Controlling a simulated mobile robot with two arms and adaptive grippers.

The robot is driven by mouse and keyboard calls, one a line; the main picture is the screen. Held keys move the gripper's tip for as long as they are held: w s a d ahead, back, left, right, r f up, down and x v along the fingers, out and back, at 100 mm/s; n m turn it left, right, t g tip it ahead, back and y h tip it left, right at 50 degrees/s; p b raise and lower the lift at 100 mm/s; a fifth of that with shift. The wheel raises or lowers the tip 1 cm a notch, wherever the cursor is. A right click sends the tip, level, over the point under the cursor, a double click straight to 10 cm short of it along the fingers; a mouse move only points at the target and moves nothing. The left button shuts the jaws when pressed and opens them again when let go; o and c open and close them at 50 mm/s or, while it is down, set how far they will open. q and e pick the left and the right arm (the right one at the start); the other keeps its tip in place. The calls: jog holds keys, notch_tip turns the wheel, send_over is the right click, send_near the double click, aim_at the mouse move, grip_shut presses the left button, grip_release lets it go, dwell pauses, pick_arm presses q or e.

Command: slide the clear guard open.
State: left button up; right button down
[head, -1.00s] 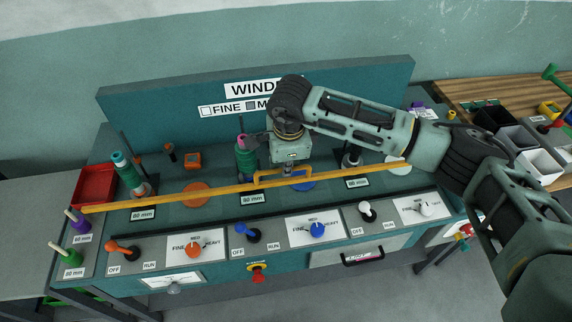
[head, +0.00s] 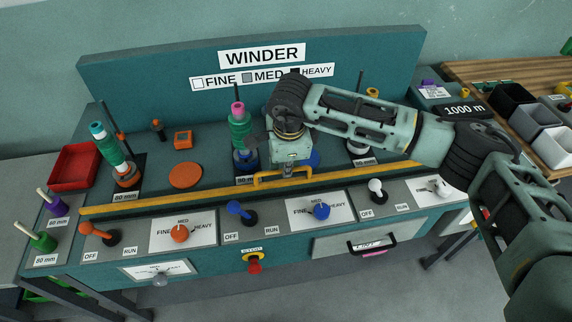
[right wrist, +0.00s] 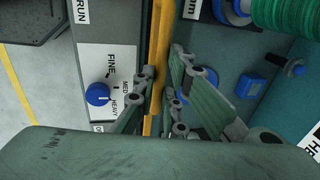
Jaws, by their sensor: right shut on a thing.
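The clear guard shows mainly as its yellow front bar (head: 180,197) with a raised yellow handle (head: 262,181), running across the winder's deck. Its clear panel is hard to make out. In the head view my right gripper (head: 288,172) points down at the bar's middle and is shut on the handle. In the right wrist view the yellow bar (right wrist: 159,40) runs down between the fingers of my right gripper (right wrist: 160,85). The fingers hide part of the handle. My left gripper is not in view.
Just in front of the bar are control panels with an orange knob (head: 180,233), a blue knob (head: 321,211) and several levers. Behind it stand a green spool (head: 240,133) and other spools. A red tray (head: 75,165) sits at left, dark bins (head: 513,105) at right.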

jog(key=shift+s, duration=0.15)
jog(key=c, duration=1.8)
grip_release()
jog(key=shift+c, duration=0.2)
jog(key=shift+r, duration=0.1)
notch_tip(320, 180, up, 12)
jog(key=s, duration=0.2)
jog(key=shift+s, duration=0.15)
jog(key=shift+f, duration=0.2)
